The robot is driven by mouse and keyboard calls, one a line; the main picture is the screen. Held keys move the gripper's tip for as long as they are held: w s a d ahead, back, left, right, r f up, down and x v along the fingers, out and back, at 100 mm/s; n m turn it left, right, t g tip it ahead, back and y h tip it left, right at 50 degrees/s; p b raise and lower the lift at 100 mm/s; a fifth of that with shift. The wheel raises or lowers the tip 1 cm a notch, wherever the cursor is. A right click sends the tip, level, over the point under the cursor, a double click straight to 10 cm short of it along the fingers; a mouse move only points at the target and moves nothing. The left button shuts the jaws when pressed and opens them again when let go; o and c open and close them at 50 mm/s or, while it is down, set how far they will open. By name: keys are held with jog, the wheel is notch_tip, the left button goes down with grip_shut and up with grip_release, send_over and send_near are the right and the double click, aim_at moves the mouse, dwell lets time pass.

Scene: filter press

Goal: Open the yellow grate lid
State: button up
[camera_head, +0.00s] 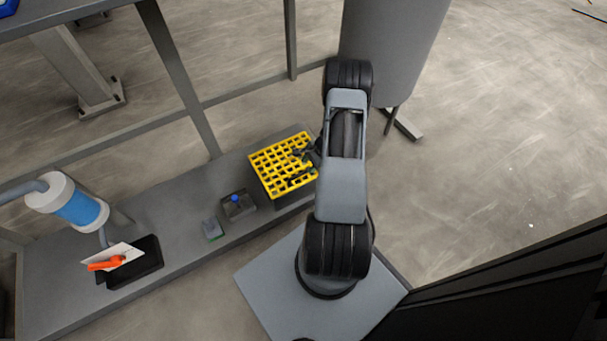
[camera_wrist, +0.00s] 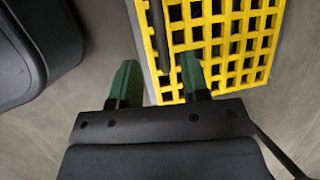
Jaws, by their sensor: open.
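The yellow grate lid (camera_head: 275,166) lies flat at the right end of the grey bench, and looks shut. It also shows in the wrist view (camera_wrist: 232,42), filling the upper right. My gripper (camera_wrist: 157,78) is open, with two green fingers apart. The right finger overlaps the grate's near left corner in the picture; the left finger is beyond its left edge. A dark bar lies along the grate's left part, between the fingers' lines. In the head view my gripper (camera_head: 302,166) is over the grate's right side, partly hidden by my arm. I cannot tell if a finger touches the grate.
The grey bench (camera_head: 180,232) holds a small box with a blue knob (camera_head: 236,203), a small grey-green block (camera_head: 212,229) and a black tray (camera_head: 148,268) with an orange-handled tool (camera_head: 106,263). A blue-white cylinder (camera_head: 75,208) stands left. A large grey tank (camera_head: 390,45) stands behind my arm.

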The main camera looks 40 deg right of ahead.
aim_at(302, 173)
jog(key=shift+b+x, duration=0.95)
jog(key=shift+x, duration=2.15)
grip_shut()
